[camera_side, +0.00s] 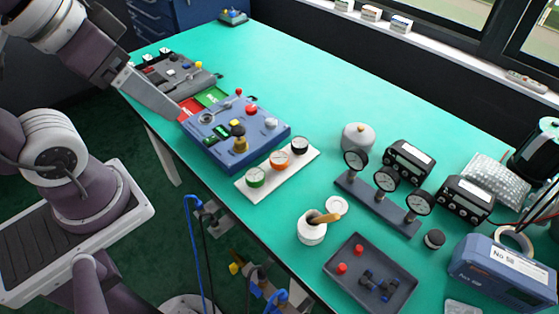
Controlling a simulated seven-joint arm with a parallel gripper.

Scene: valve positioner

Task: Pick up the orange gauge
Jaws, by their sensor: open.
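The orange gauge (280,160) sits in the middle of a white holder plate (250,195) on the green table, with its round face upward. A green gauge (255,178) is on its near-left side and a black gauge (299,145) on its far-right side. My gripper (181,113) is at the left, over the table edge by the blue panel box, well apart from the orange gauge. It is open and nothing shows in it. It is seen edge-on, so its separate fingers are hard to make out.
A blue panel box (265,142) with knobs stands between my gripper and the gauges. A rail with several dial gauges (385,208) and a white pot with a brush (312,232) stand to the right. A dark tray (345,280) is nearer. The table's far middle is clear.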

